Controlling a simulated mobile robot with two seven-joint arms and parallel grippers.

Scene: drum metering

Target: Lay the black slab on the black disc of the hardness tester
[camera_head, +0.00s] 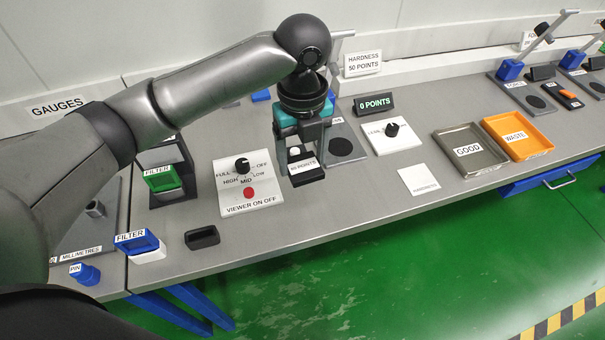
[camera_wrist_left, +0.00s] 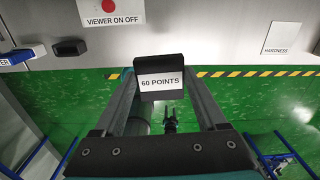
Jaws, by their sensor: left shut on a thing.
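The black slab (camera_head: 304,179) carries a white label, which reads "60 POINTS" in the left wrist view (camera_wrist_left: 161,65). My left gripper (camera_head: 302,160) points down and is shut on the slab, with a finger at each side of it in the left wrist view (camera_wrist_left: 160,82). The black disc (camera_head: 341,146) lies flat on the grey base plate (camera_head: 354,158) of the hardness tester, just right of the gripper and slab. The slab is apart from the disc in the picture. The nearer arm and gripper hide part of the tester.
A dial panel (camera_head: 391,138) and a "0 POINTS" display (camera_head: 374,104) stand right of the disc. The viewer panel (camera_head: 248,186) is left of the gripper. GOOD (camera_head: 490,164) and WASTE (camera_head: 538,151) trays stand farther right. The bench front between is mostly clear.

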